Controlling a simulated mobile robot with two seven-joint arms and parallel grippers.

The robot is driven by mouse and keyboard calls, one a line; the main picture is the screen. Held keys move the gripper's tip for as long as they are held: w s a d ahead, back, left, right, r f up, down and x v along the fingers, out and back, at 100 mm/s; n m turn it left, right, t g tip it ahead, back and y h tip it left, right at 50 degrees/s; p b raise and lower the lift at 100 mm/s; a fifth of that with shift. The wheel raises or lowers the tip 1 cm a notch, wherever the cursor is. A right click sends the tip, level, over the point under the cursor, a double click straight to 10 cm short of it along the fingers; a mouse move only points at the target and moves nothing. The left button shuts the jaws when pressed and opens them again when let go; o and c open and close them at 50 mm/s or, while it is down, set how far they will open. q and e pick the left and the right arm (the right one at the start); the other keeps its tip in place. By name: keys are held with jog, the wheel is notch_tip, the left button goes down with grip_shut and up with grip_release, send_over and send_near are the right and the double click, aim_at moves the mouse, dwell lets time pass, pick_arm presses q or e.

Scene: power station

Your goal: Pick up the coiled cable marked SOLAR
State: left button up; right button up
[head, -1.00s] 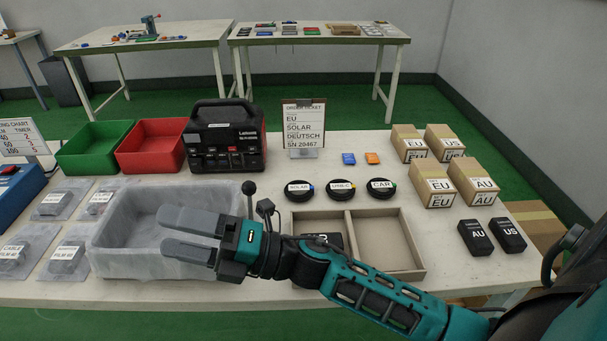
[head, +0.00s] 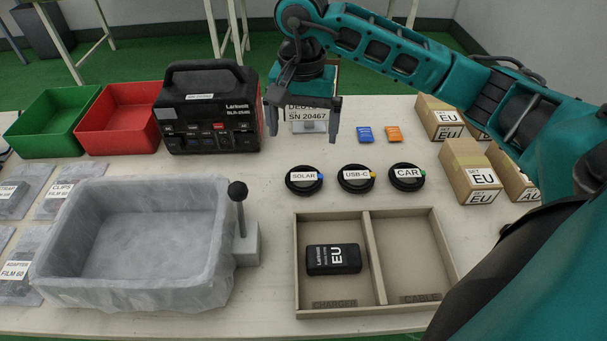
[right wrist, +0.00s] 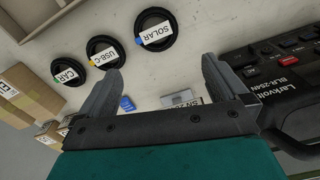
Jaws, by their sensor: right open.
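The coiled cable marked SOLAR (head: 304,180) is a black coil with a white label and a blue tab. It lies flat on the table, leftmost of three coils in the head view. It also shows in the right wrist view (right wrist: 155,29), beyond the fingertips. My right gripper (head: 303,138) is open and empty, pointing down above the table behind the SOLAR coil, in front of the order ticket (head: 308,114). Its two fingers also show in the right wrist view (right wrist: 161,70). My left gripper is not in view.
The USB-C coil (head: 356,178) and CAR coil (head: 407,177) lie right of it. A divided tray (head: 366,262) in front holds an EU charger (head: 333,259) in its left compartment. A black power station (head: 209,107) stands left of my gripper; boxes (head: 470,171) stand right.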

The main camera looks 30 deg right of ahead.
send_over(304, 174)
jog(key=f, duration=0.5)
jog(key=shift+w+d, duration=0.1)
jog(key=shift+w, duration=0.3)
jog(key=shift+s+f, duration=0.2)
jog(key=shift+f, duration=1.15)
jog(key=shift+s+f, duration=0.2)
jog(key=shift+f, duration=1.15)
jog(key=shift+c, duration=0.3)
jog(key=c, duration=0.9)
jog(key=shift+c, duration=0.3)
jog(key=shift+r, duration=0.15)
